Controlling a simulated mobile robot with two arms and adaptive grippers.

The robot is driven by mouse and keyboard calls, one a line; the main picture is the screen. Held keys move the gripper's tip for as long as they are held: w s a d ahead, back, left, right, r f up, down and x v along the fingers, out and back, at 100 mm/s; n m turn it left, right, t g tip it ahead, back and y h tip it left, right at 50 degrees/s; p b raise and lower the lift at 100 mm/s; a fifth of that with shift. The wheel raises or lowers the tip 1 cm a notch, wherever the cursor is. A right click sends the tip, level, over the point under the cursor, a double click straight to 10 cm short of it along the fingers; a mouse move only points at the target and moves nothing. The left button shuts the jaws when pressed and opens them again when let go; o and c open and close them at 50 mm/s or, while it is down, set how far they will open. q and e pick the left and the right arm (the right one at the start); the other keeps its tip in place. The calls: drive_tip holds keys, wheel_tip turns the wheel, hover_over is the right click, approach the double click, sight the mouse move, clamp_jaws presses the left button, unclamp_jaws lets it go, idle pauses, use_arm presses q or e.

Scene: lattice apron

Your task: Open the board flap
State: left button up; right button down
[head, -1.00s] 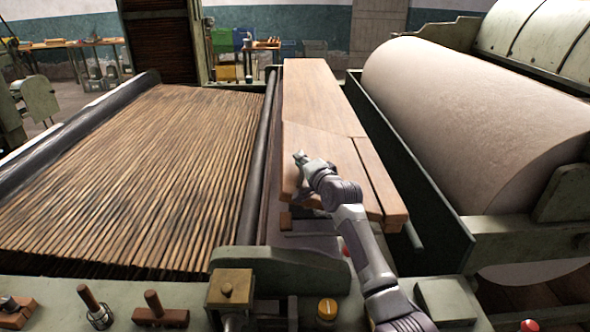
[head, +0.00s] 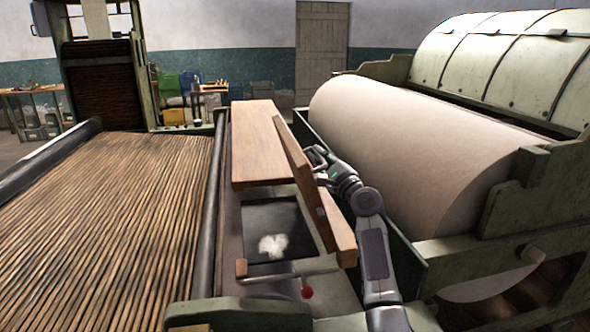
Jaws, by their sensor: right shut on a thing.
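The wooden board flap (head: 309,185) stands steeply tilted up along the right side of the opening. A dark recess (head: 270,215) shows beneath where it lay, with a pale fluffy tuft (head: 273,246) in it. The fixed wooden board (head: 258,150) lies flat behind the recess. My right gripper (head: 317,158) is shut on the flap at its upper right side; its fingertips are partly hidden by the flap edge. My left gripper is not in view.
A slatted lattice apron (head: 110,220) runs on the left, with a dark roller (head: 206,230) between it and the recess. A large pale roll (head: 410,160) stands close on the right of my arm. A red knob (head: 307,292) sits in front.

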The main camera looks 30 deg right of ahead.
drive_tip(key=s+d+m+t+h+b, duration=0.1)
drive_tip(key=s+d+m+h+b, duration=0.1)
drive_tip(key=d+m, duration=0.3)
drive_tip(key=shift+s+d, duration=0.25)
drive_tip(key=shift+d, duration=1.6)
drive_tip(key=c, duration=1.4)
unclamp_jaws()
drive_tip(key=shift+c, duration=0.2)
drive_tip(key=shift+f, duration=0.1)
drive_tip(key=v, duration=1.2)
